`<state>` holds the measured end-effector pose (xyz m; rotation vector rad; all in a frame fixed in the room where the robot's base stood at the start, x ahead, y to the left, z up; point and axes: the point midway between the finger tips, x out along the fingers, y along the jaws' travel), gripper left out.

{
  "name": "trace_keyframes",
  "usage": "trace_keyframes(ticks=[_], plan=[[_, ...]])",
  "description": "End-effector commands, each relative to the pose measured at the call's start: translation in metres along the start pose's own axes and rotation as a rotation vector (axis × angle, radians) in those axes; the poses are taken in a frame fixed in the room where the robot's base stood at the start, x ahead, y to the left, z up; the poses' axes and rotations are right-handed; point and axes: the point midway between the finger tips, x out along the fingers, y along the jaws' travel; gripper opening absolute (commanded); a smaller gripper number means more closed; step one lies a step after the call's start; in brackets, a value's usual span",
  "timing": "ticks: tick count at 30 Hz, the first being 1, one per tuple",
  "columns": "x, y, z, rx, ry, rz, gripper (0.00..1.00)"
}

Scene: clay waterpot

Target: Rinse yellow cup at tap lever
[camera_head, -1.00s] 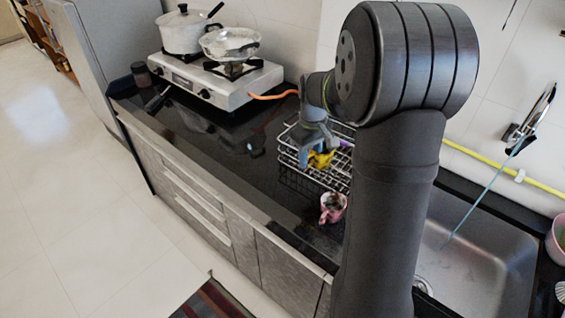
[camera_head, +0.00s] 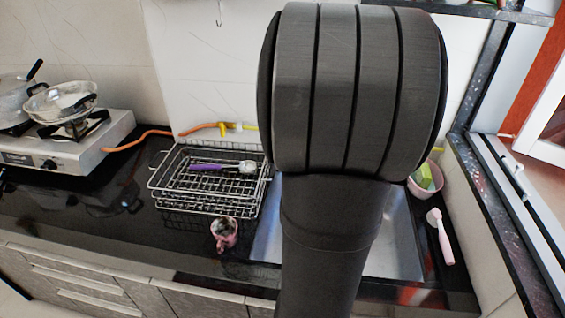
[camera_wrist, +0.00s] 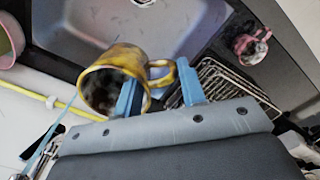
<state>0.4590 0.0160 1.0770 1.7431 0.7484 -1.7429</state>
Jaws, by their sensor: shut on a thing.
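The yellow cup (camera_wrist: 112,58) shows in the wrist view with its dark-stained mouth toward the camera. My gripper (camera_wrist: 158,92) is shut on it, with its blue fingers at the handle side. The cup appears over the sink (camera_wrist: 140,25). A thin blue water stream (camera_wrist: 66,108) runs up to the cup's left rim; I cannot tell whether it touches the cup. A dark tap part (camera_wrist: 42,143) shows at lower left. In the head view my arm hides the cup, gripper and tap.
A pink cup (camera_head: 224,233) stands on the dark counter beside the wire rack (camera_head: 165,180), which holds a purple-handled utensil (camera_head: 215,167). A pink bowl (camera_head: 425,180) and a pink brush (camera_head: 440,237) lie right of the sink. The stove (camera_head: 75,150) is far left.

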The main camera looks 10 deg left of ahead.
Motion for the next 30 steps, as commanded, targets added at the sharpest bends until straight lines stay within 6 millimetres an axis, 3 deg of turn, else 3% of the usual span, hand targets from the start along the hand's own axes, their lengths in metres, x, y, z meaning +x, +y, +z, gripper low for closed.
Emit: trace_keyframes(ticks=[3,9,30], plan=[[-0.005,0.010,0.018,0.038,0.000,0.000,0.03],[-0.007,0.017,0.026,0.056,0.000,-0.001,0.03],[0.005,0.068,-0.012,0.055,0.000,0.001,0.03]])
